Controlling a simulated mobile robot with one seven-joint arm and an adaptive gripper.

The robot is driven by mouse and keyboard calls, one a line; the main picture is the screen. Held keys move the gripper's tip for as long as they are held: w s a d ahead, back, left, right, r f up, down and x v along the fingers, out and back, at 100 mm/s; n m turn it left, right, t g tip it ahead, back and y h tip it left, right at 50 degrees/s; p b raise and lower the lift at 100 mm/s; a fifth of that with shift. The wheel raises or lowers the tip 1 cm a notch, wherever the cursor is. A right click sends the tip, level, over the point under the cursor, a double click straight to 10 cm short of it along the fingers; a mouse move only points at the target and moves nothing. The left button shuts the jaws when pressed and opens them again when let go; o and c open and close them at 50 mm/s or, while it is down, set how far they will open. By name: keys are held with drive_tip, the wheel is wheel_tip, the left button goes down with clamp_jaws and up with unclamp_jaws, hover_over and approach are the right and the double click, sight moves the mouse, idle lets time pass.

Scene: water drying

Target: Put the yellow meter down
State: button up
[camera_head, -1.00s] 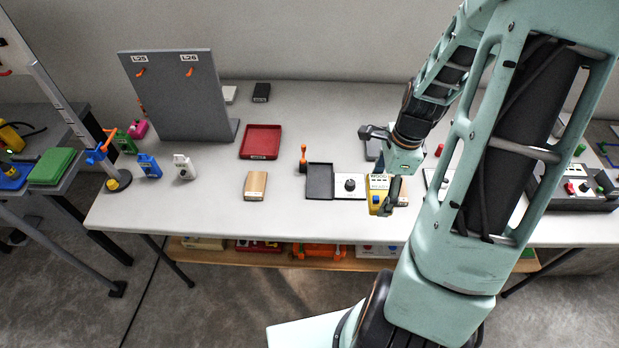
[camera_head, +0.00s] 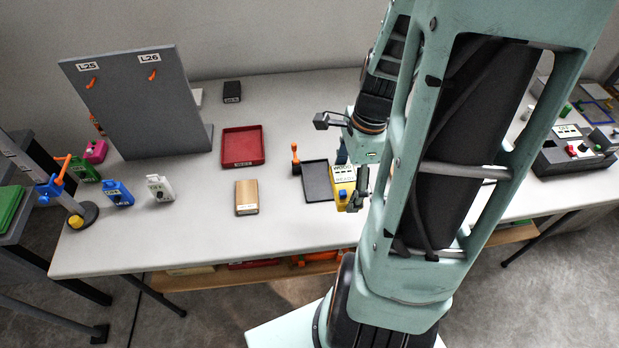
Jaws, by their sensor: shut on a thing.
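The yellow meter (camera_head: 342,183) is in my gripper (camera_head: 352,196), right of the middle of the head view. It has a white label face on its upper part. My gripper is shut on it, and the fingers cover its right side. The meter is beside the right edge of a dark flat tray (camera_head: 319,181). I cannot tell whether its bottom touches the table.
The white table (camera_head: 203,234) holds a red tray (camera_head: 242,147), a tan block (camera_head: 247,198), an orange-handled tool (camera_head: 295,160), and blue (camera_head: 117,194) and white (camera_head: 159,188) meters. A grey panel (camera_head: 135,105) stands at back left. The front middle is clear.

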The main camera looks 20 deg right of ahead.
drive_tip(key=w+f, duration=0.4)
drive_tip(key=w, duration=0.5)
hover_over(317, 180)
drive_tip(key=f, duration=0.5)
drive_tip(key=shift+s+d+f, duration=0.2)
drive_tip(key=shift+s, duration=0.1)
drive_tip(key=shift+w+f, duration=0.15)
drive_tip(key=shift+f, duration=0.75)
drive_tip(key=shift+w+f, duration=0.1)
drive_tip(key=shift+f, duration=0.8)
drive_tip(key=shift+f, duration=0.1)
drive_tip(key=shift+f, duration=0.15)
drive_tip(key=o, duration=1.5)
drive_tip(key=shift+r, duration=0.2)
drive_tip(key=r, duration=0.4)
drive_tip(key=d+r, duration=0.1)
drive_tip(key=r, duration=0.7)
drive_tip(key=shift+s+d+p, duration=0.2)
drive_tip(key=shift+p, duration=0.15)
